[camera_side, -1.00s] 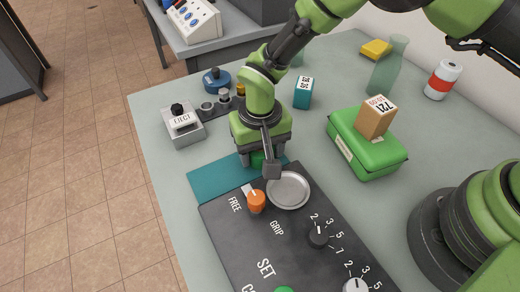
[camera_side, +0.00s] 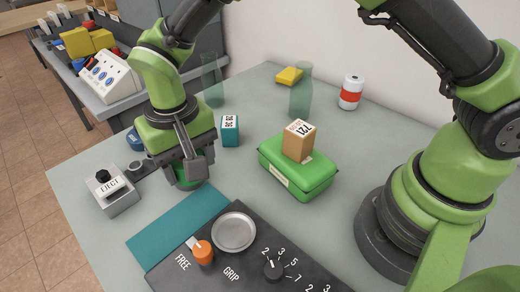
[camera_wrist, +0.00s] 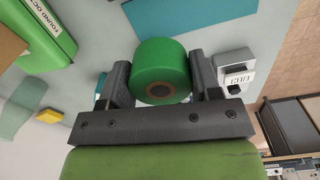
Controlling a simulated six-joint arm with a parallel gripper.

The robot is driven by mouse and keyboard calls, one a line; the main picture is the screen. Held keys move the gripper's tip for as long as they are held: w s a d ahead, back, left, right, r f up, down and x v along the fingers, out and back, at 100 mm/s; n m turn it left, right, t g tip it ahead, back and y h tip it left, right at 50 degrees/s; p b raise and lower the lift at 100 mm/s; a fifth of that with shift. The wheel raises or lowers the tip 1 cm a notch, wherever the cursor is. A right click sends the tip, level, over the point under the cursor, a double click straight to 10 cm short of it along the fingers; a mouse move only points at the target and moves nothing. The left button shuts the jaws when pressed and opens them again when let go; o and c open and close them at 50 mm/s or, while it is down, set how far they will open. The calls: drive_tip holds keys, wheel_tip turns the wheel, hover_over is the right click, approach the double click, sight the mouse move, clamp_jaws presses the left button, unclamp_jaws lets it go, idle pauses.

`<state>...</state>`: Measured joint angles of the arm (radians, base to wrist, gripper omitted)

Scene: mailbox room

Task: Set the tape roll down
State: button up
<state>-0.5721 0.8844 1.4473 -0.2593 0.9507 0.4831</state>
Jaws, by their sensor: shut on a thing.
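A green tape roll (camera_wrist: 160,68) with a brown core sits between the two dark fingers of my gripper (camera_wrist: 160,85) in the wrist view. In the side view my gripper (camera_side: 188,180) points down with the fingers shut on the tape roll (camera_side: 187,184), which is mostly hidden behind them. They are over the grey table (camera_side: 230,185), just beyond the far edge of the teal mat (camera_side: 178,226). I cannot tell whether the roll touches the table.
The EJECT button box (camera_side: 111,191) stands left of my gripper. A teal block (camera_side: 230,130) is behind right. A green case (camera_side: 297,172) with a tan box (camera_side: 298,141) on it is to the right. The dark control panel (camera_side: 220,272) with a round dish (camera_side: 234,232) is in front.

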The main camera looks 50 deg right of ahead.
drive_tip(key=w+d+m, duration=0.3)
drive_tip(key=d+m, duration=0.1)
drive_tip(key=d, duration=0.7)
drive_tip(key=m, duration=1.4)
hover_over(342, 138)
wheel_tip(342, 138, down, 5)
drive_tip(key=shift+s+f, duration=0.1)
drive_tip(key=shift+f, duration=2.4)
drive_tip(key=shift+f, duration=0.1)
drive_tip(key=o, duration=0.9)
